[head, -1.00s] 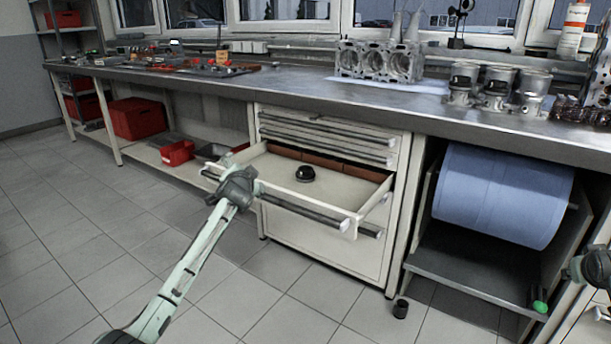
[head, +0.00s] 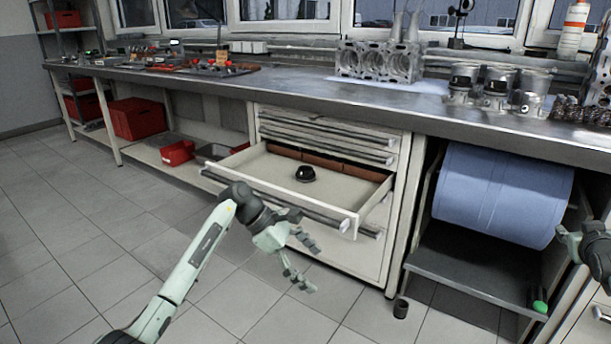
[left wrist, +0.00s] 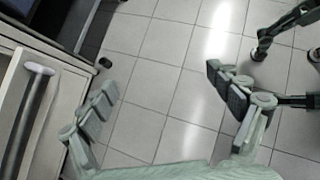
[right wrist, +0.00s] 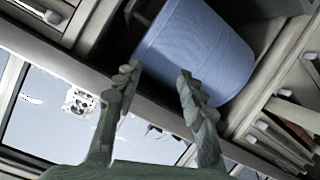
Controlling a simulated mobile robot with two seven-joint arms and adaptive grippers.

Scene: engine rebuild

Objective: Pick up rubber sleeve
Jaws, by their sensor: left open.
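A small dark cylinder (head: 401,308), which looks like the rubber sleeve, stands on the floor tiles before the bench, right of the drawer cabinet. It also shows in the left wrist view (left wrist: 104,63), beyond my left fingers and near the left finger's side. My left gripper (head: 312,268) is open and empty, in front of the open drawer and left of the sleeve, well apart from it. My right gripper (right wrist: 157,72) has its fingers apart with nothing between them. In the head view it is at the right edge, partly cut off.
An open drawer (head: 250,179) holds a round black part (head: 305,174) and juts out above the floor. A blue roll (head: 495,195) sits under the bench, above a low shelf (head: 470,282) with a green-ended item (head: 540,307). The tiled floor is clear around the sleeve.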

